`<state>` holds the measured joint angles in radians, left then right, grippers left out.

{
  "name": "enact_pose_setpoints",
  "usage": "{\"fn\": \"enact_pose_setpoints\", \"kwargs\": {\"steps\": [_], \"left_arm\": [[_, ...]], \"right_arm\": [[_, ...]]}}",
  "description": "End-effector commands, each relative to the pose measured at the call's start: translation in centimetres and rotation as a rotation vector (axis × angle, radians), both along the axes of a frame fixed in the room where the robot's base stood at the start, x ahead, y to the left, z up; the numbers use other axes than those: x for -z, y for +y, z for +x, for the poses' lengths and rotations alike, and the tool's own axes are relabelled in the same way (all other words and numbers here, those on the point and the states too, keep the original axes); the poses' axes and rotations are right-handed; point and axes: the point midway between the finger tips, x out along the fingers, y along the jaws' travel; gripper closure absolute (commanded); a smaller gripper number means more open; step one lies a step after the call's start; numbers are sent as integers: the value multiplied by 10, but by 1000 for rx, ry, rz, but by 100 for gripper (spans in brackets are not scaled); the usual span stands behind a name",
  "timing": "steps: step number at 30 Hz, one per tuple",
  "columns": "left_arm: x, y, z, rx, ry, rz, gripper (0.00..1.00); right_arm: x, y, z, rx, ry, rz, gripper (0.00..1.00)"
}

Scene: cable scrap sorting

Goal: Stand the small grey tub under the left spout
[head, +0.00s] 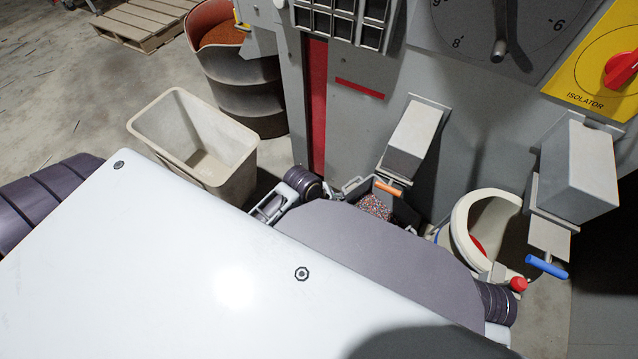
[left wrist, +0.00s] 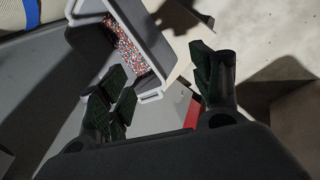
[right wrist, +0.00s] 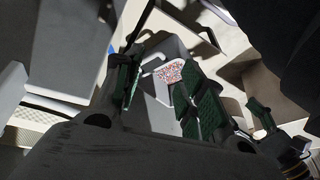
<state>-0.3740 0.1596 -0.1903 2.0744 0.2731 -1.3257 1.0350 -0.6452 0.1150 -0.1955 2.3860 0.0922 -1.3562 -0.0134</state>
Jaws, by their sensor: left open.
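The small grey tub (head: 352,184), holding multicoloured granules, stands on the floor below the left spout (head: 412,140), which has an orange handle (head: 389,188). My body hides its front in the head view. In the left wrist view the tub (left wrist: 166,52) lies ahead of my left gripper (left wrist: 160,88), whose fingers are apart and empty, with a pale tab of the tub close by. In the right wrist view the tub (right wrist: 157,110) shows between the fingers of my right gripper (right wrist: 160,85); I cannot tell whether they press on it. The head view hides that gripper.
The right spout (head: 578,170) has a blue handle (head: 546,266); a white round bucket (head: 463,225) stands below it. A cream bin (head: 235,165) and a rusty drum (head: 245,95) stand to the left. The grey machine front (head: 480,110) rises behind. Floor at far left is open.

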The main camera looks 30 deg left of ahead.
Motion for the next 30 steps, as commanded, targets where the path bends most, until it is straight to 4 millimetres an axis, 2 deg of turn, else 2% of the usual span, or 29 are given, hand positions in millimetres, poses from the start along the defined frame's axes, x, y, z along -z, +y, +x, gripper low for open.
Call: {"fn": "enact_pose_setpoints", "kwargs": {"steps": [21, 30], "left_arm": [[-43, 3, -62, 723, -223, 290, 36], [-58, 6, -76, 922, -276, 377, 36]], "right_arm": [[0, 0, 0, 0, 0, 0, 60], [0, 0, 0, 0, 0, 0, 60]]}}
